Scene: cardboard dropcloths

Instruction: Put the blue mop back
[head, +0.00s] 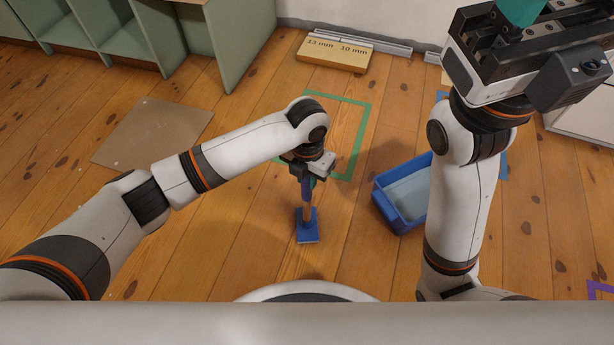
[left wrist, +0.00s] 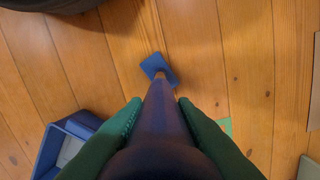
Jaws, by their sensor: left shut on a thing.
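The blue mop (head: 307,230) stands roughly upright, its flat blue head at or close to the wooden floor in front of me. My left gripper (head: 308,181) is shut on the mop's handle. In the left wrist view, the green fingers (left wrist: 160,122) lie on both sides of the dark handle, and the blue mop head (left wrist: 158,67) shows beyond them. My right gripper (head: 520,12) is raised at the top right and partly cut off by the frame edge; its opening is hidden.
A blue tub (head: 384,207) sits right of the mop, partly behind my right arm. A green tape outline (head: 362,135) lies behind the left gripper. A cardboard sheet (head: 155,132) lies at left, below green shelves (head: 235,60).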

